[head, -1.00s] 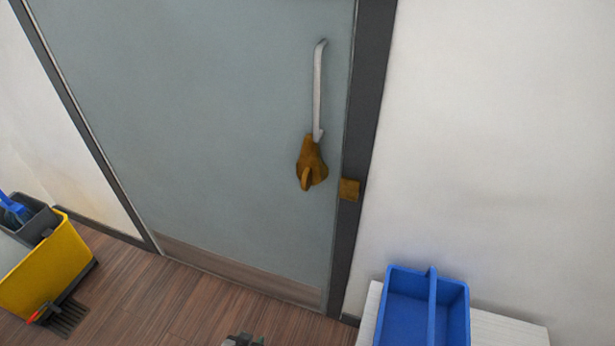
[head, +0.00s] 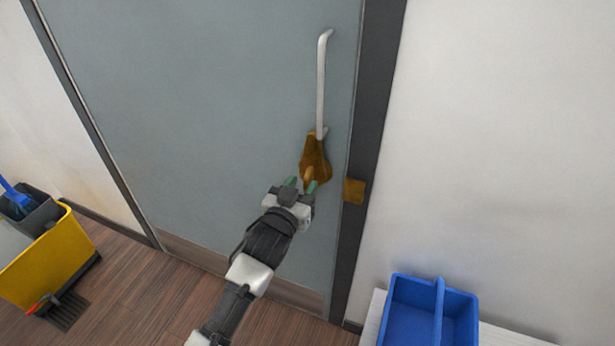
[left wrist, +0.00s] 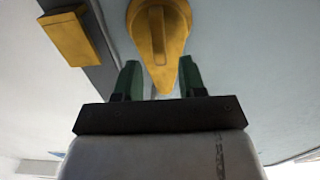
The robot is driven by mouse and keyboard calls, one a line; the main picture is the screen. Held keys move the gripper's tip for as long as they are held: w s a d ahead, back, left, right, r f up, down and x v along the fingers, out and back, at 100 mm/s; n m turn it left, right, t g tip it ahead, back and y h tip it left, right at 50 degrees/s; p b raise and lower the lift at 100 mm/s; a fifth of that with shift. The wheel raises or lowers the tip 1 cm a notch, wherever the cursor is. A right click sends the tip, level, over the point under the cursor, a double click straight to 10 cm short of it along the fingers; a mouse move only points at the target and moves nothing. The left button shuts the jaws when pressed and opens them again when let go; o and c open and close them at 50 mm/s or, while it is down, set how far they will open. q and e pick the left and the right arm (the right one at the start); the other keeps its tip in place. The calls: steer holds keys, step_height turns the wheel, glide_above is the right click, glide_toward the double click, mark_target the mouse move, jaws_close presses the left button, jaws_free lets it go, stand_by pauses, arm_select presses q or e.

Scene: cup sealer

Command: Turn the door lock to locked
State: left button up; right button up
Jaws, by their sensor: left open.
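The door lock (head: 315,158) is a brown-gold plate with a raised turn knob, set on the grey door (head: 220,110) just below the long silver handle (head: 321,90). In the left wrist view the lock's knob (left wrist: 157,35) stands out along the plate, ahead of my fingers. My left gripper (head: 301,184) is open at the lock's lower end, its green fingertips on either side of the knob's line in the left wrist view (left wrist: 157,80). Whether they touch the lock, I cannot tell. My right gripper is not in view.
A gold strike block (head: 353,191) sits on the dark door frame (head: 376,110), right of the lock. A blue divided bin (head: 410,315) stands on a white surface at lower right. A yellow mop bucket (head: 50,260) stands on the wooden floor at left.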

mark_target(306, 180)
arm_select(q)
steer(key=shift+x, duration=1.8)
jaws_close()
